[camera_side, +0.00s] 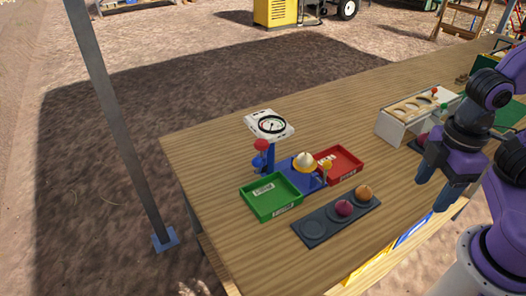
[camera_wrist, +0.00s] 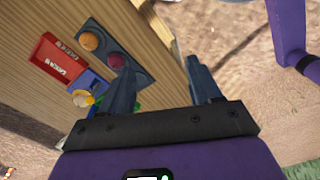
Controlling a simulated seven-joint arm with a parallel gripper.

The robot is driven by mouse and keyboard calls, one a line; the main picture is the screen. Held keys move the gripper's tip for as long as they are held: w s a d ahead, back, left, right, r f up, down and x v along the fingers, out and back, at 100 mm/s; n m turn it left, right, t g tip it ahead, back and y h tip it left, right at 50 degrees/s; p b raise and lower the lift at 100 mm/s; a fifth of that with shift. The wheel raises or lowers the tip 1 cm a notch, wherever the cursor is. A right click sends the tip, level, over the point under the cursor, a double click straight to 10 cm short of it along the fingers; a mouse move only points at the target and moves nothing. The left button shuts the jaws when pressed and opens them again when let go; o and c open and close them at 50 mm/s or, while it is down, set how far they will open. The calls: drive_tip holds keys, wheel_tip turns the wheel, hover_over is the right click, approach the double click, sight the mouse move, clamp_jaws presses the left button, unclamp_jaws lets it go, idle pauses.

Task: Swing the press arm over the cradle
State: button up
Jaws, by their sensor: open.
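A green tray (camera_side: 271,215) and a red tray (camera_side: 340,180) flank the base. A dark slotted tray (camera_side: 318,228) in front holds a red and an orange onion, with an empty slot at left. A white rack (camera_side: 395,132) stands behind my gripper. The table's left side is bare.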

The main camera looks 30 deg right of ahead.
idle(0.3)
drive_tip(key=shift+c, duration=1.1)
wheel_tip(320, 180, up, 11)
drive_tip(key=n+t, duration=0.2)
drive_tip(key=n, duration=0.6)
hover_over(258, 159)
drive_tip(key=s, duration=0.3)
drive_tip(key=w+f, duration=0.1)
drive_tip(key=f, duration=0.4)
drive_tip(key=w+f, duration=0.1)
drive_tip(key=f, duration=0.5)
drive_tip(key=w+f, duration=0.1)
drive_tip(key=f, duration=0.5)
clamp_jaws()
